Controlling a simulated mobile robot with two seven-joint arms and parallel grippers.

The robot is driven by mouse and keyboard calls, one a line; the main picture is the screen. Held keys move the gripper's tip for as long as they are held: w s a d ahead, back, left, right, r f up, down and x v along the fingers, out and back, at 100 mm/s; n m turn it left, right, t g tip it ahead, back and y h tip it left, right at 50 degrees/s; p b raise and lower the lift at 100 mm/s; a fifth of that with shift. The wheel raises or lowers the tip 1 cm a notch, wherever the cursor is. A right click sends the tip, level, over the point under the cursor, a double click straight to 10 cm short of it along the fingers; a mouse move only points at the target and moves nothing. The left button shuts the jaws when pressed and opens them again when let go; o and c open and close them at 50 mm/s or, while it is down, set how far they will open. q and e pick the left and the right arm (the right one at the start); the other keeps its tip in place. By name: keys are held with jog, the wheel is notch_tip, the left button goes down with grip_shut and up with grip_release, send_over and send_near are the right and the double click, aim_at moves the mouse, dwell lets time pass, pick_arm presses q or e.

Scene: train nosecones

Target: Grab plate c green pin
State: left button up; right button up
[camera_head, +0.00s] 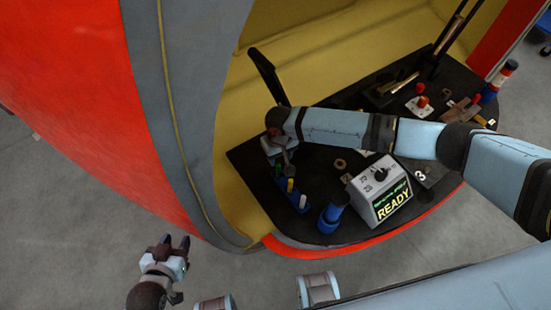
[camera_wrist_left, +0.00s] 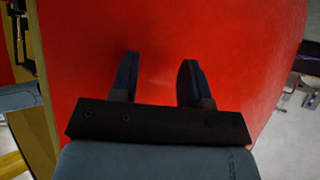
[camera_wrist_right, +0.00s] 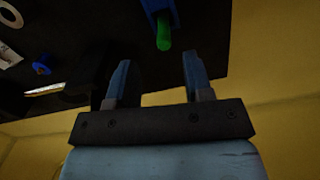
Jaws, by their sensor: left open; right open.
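A green pin (camera_head: 279,168) stands at the far end of a blue holder (camera_head: 303,208) on the dark table, in a row with a yellow pin (camera_head: 290,185) and a whitish pin. My right gripper (camera_head: 287,157) is over the table's left part, close to the green pin. In the right wrist view the green pin (camera_wrist_right: 163,35) shows just beyond the open, empty fingers (camera_wrist_right: 157,62). My left gripper (camera_head: 176,243) is open and empty outside the red shell, which fills its wrist view behind the fingers (camera_wrist_left: 159,66). No plate lettered c can be made out.
A white box reading READY (camera_head: 385,192) and a blue cup (camera_head: 332,215) stand right of the holder. A black upright bar (camera_head: 268,75) rises at the table's left. The yellow inner wall (camera_head: 232,135) lies close left of my right gripper. Small parts crowd the far right.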

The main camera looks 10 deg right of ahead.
aim_at(278, 165)
jog(key=f, duration=0.2)
jog(key=shift+s+a+f, duration=0.1)
jog(key=shift+s+f, duration=0.25)
jog(key=shift+f, duration=0.05)
notch_tip(278, 165, down, 4)
jog(key=shift+a+f, duration=0.1)
pick_arm(q)
jog(key=shift+s+d+f, duration=0.1)
jog(key=shift+s+f, duration=0.4)
jog(key=shift+s, duration=0.4)
pick_arm(e)
jog(key=shift+c, duration=0.5)
grip_shut()
